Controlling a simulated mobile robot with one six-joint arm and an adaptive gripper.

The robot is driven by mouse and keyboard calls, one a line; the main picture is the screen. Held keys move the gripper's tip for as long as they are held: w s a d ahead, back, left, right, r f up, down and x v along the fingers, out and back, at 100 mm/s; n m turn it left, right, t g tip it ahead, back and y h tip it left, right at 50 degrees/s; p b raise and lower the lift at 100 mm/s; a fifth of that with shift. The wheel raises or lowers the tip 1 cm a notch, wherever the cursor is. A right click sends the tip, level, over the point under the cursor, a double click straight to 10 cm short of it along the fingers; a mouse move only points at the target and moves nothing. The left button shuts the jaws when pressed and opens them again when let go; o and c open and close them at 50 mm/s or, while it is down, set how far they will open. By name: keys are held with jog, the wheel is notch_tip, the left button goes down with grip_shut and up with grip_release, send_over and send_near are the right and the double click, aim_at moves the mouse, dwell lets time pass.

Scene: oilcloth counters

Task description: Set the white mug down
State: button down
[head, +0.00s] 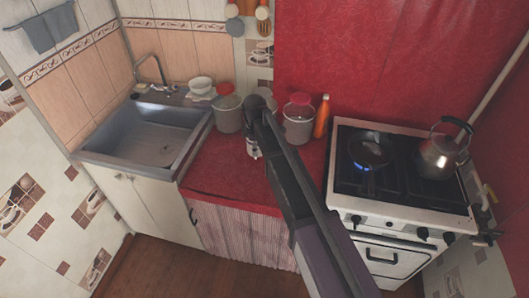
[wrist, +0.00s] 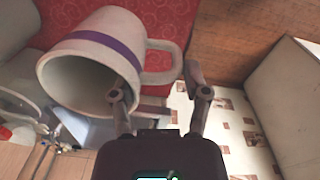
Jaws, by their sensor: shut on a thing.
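The white mug (wrist: 78,66) with a purple band fills the upper left of the wrist view, tilted in the picture with its open mouth facing my camera. Its handle (wrist: 172,62) points right. My gripper (wrist: 156,80) is shut on the mug on its handle side, with one finger at the rim and the other just beyond the handle. The exact contact is partly hidden. In the head view my gripper (head: 253,148) is over the red counter (head: 222,168), between the sink and the stove. The mug is mostly hidden there by my arm.
Two lidded pots, one left (head: 228,112) and one right (head: 298,122), and an orange bottle (head: 322,116) stand at the counter's back. The sink (head: 155,138) is left. The stove (head: 405,195), right, holds a pan (head: 370,150) over a blue flame and a kettle (head: 438,158). The front-left counter is clear.

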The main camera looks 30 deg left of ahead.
jog(key=s+d+f+m+b, duration=0.1)
jog(key=d+f+b, duration=0.4)
jog(key=d, duration=0.6)
jog(key=s+d+f+m+b, duration=0.1)
jog(key=d+f+b, duration=0.5)
jog(key=d, duration=0.6)
jog(key=shift+s+d+f, duration=0.25)
jog(key=shift+s, duration=0.35)
jog(key=w+a+f+b, duration=0.1)
jog(key=w+a, duration=0.7)
jog(key=a, duration=0.4)
jog(key=shift+a+f, duration=0.15)
jog(key=shift+a, duration=0.05)
jog(key=shift+w+a+f+b, duration=0.2)
jog(key=shift+a+f+b, duration=0.1)
jog(key=shift+f+b, duration=0.25)
jog(key=shift+w+a+f+b, duration=0.15)
jog(key=shift+a+f+b, duration=0.1)
jog(key=shift+f+b, duration=1.05)
jog(key=shift+b, duration=0.2)
